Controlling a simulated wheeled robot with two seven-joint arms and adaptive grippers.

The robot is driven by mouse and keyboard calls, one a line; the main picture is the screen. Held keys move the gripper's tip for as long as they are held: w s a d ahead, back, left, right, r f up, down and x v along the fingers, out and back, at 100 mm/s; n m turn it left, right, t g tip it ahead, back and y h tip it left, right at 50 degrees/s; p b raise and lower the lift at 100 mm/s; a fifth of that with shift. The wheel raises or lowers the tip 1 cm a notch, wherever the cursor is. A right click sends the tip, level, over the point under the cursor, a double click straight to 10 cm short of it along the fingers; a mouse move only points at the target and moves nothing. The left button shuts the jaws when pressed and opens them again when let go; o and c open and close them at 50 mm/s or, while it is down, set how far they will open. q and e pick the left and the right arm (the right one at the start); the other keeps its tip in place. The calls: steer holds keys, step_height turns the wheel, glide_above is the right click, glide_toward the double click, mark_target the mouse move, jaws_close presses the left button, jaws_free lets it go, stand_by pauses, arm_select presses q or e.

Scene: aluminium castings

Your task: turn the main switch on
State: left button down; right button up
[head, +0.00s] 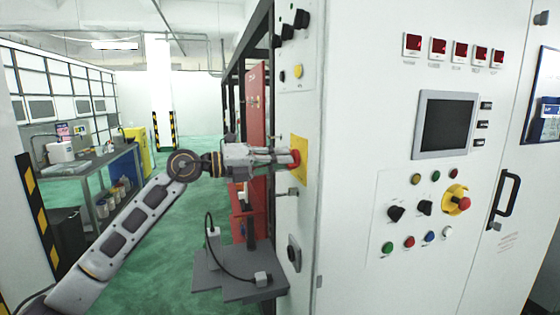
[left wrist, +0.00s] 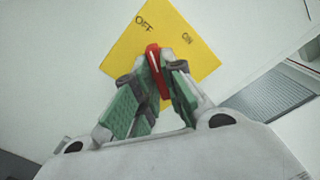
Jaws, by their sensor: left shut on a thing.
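The main switch is a red handle (left wrist: 153,58) on a yellow plate (left wrist: 190,30) marked OFF and ON. In the left wrist view the handle's tip points up between the two words, closer to OFF. In the head view the yellow plate (head: 304,150) is on the narrow left side of the white cabinet, with the red handle (head: 295,159) at its middle. My left gripper (head: 284,158) reaches it from the left. In the left wrist view its green-padded fingers (left wrist: 158,72) are shut on the red handle, one on each side. My right gripper is not in view.
The cabinet front (head: 350,130) carries a screen (head: 446,124), several buttons and a yellow-based emergency stop (head: 457,200). Black knobs (head: 301,19) sit above the switch plate. A grey platform (head: 235,283) stands below my left gripper. Green floor lies open further back.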

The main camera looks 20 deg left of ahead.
arm_select(q)
steer(key=shift+m, duration=0.3)
steer(key=shift+m+b, duration=0.3)
steer(key=shift+m, duration=0.1)
steer(key=m+b, duration=0.2)
steer(key=m, duration=0.3)
steer(key=shift+f, duration=0.15)
steer(key=shift+m+b, duration=0.3)
steer(key=shift+m, duration=0.1)
steer(key=shift+m+b, duration=0.55)
steer(key=shift+m, duration=0.65)
steer(key=shift+m+b, duration=0.55)
steer(key=shift+m, duration=0.75)
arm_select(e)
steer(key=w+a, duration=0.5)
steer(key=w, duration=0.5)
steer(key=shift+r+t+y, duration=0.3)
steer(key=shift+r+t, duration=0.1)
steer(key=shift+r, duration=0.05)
